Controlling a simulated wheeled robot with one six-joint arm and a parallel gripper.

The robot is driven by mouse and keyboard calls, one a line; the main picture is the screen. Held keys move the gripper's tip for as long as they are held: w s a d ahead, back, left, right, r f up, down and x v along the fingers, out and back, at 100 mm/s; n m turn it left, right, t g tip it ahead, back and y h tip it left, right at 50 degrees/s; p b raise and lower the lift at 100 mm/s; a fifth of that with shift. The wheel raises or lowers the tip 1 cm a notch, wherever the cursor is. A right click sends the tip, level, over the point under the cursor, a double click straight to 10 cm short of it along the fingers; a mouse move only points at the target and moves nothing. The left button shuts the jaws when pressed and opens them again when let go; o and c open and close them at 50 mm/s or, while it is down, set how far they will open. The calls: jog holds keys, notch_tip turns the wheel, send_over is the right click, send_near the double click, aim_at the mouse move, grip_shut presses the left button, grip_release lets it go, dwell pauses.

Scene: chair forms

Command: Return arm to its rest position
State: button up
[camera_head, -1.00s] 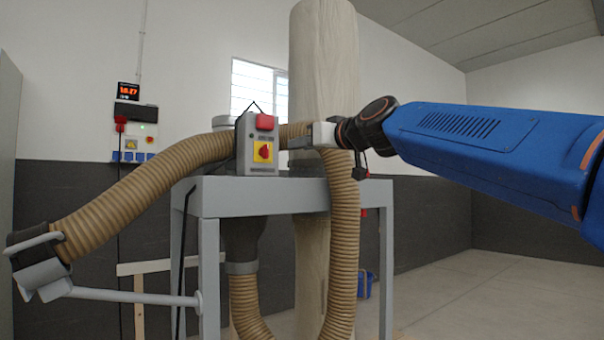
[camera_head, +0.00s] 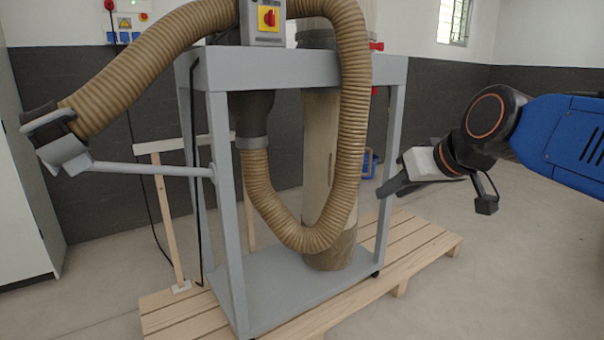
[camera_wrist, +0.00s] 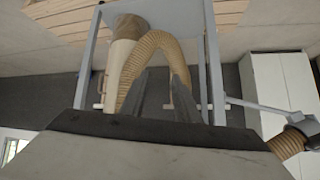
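My arm, with its blue link (camera_head: 570,135), reaches in from the right in the head view. My gripper (camera_head: 385,190) hangs to the right of the grey machine frame (camera_head: 300,70), its fingers tilted down to the left. In the wrist view, my gripper (camera_wrist: 163,73) shows two dark fingers standing apart with nothing held between them. The ribbed tan hose (camera_wrist: 155,45) shows beyond the fingers, with open space between. From the head view I cannot tell exactly how far the fingertips are from the frame's right leg.
The machine stands on a wooden pallet (camera_head: 430,240). Its hose (camera_head: 350,120) loops down in front, and a yellow and red switch box (camera_head: 266,20) sits on top. A white cabinet (camera_head: 20,200) is at left. Open concrete floor (camera_head: 500,270) lies at right.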

jog(key=s+d+f+m+g+h, duration=0.1)
jog(key=s+d+f+g, duration=0.1)
jog(key=s+d+f, duration=0.3)
jog(key=s+d+f+m+g+h, duration=0.2)
jog(key=s+d+f, duration=0.2)
jog(key=s+f, duration=1)
notch_tip(320, 180, down, 5)
jog(key=shift+d+r+h, duration=0.2)
jog(key=shift+d+h, duration=0.1)
jog(key=shift+d, duration=0.1)
